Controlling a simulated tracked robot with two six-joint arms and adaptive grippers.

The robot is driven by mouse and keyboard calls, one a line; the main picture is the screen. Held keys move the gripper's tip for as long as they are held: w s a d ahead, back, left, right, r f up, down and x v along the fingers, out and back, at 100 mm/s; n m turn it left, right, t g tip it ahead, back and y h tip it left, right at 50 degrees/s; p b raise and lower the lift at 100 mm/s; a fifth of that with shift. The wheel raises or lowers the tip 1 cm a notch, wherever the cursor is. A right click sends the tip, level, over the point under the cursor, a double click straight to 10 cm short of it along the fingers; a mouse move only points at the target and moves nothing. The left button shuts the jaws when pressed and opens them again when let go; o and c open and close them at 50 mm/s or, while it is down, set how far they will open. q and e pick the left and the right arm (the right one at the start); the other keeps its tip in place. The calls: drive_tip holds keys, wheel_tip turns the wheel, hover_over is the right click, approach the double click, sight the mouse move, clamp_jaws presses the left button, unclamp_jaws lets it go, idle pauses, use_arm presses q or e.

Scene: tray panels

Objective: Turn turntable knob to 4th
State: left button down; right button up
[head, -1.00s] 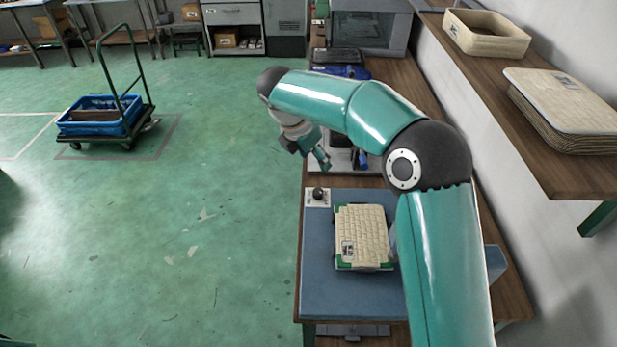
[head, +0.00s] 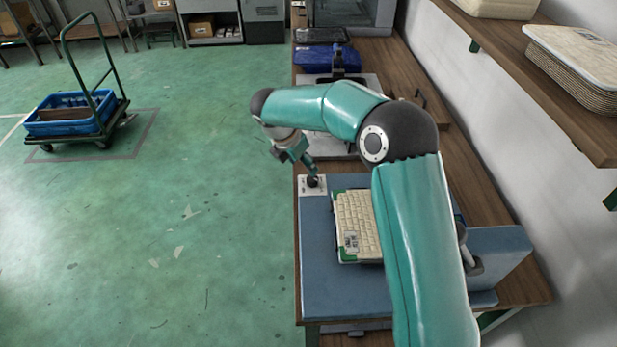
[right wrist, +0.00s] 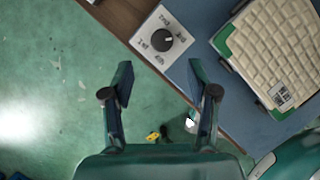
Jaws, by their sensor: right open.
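The black knob (head: 313,181) sits on a small white plate (head: 304,190) at the far left corner of the blue work surface (head: 330,290). In the right wrist view the knob (right wrist: 162,40) is ringed by position labels that appear to read 1st to 4th. Which label the knob points at is too small to tell. My right gripper (head: 309,168) is open and close above the knob in the head view. In the right wrist view its fingers (right wrist: 160,78) are spread and empty, with the knob ahead of and between them, apart from both. My left gripper is not in view.
A cream quilted panel (head: 355,222) with green corners lies on the blue surface beside the knob, partly behind my right arm. A blue bin (head: 327,60) stands farther back. A shelf (head: 535,85) holds stacked panels at right. Open floor lies left.

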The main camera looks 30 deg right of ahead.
sight(311, 178)
drive_tip(key=x, duration=0.8)
drive_tip(key=shift+d+f, duration=0.1)
drive_tip(key=shift+f, duration=0.15)
drive_tip(key=c, duration=1)
drive_tip(key=shift+a, duration=0.3)
clamp_jaws()
drive_tip(key=shift+d, duration=0.15)
drive_tip(key=shift+r, duration=0.1)
drive_tip(key=shift+m, duration=0.3)
